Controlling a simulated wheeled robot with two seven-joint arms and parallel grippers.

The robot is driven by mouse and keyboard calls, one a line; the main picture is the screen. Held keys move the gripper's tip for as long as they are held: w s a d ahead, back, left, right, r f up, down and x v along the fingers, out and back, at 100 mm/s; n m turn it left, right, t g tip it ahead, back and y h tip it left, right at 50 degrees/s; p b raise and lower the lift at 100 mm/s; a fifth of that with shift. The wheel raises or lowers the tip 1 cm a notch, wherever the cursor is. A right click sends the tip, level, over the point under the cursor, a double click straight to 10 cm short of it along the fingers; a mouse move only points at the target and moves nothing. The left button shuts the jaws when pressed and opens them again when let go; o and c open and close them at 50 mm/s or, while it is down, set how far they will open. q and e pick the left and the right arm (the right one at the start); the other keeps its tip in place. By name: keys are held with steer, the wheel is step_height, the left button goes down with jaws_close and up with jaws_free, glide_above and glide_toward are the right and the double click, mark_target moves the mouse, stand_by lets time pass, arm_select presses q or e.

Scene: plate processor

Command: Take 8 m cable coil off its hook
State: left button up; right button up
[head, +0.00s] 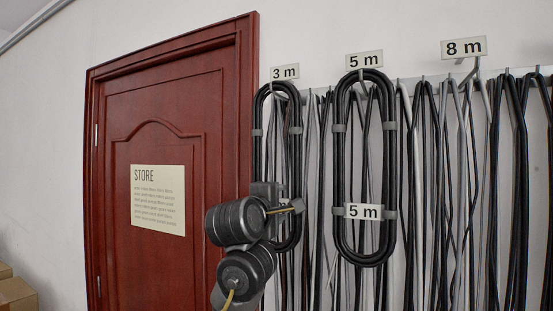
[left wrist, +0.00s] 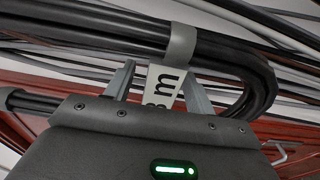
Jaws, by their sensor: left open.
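A black cable coil (head: 258,150) hangs at the "3 m" sign (head: 285,72). In the left wrist view the coil (left wrist: 100,30) has a grey tie and a white tag (left wrist: 163,85) ending in "m". The tag's digit is partly hidden; I cannot tell whether it is 3 or 8. My left gripper (left wrist: 160,70) is open, one finger on each side of the tag; contact is unclear. In the head view my left gripper (head: 290,204) is at the coil's lower part. The hook (head: 470,72) under the "8 m" sign (head: 464,47) looks empty. My right gripper is not in view.
A coil tagged "5 m" (head: 388,150) hangs close to the right under its own sign. Many loose black and grey cables (head: 490,190) hang along the wall behind. A red door (head: 215,110) marked "STORE" is on the left. Cardboard boxes (head: 15,293) stand at lower left.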

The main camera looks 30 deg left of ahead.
arm_select(q)
steer(key=shift+c, duration=0.2)
jaws_close()
steer(key=shift+r, duration=0.15)
stand_by(0.3)
steer(key=s+d+r+b, duration=0.6)
steer(key=s+r+b, duration=0.6)
steer(key=b, duration=0.2)
steer(key=shift+d+r, duration=0.35)
steer(key=shift+d, duration=0.05)
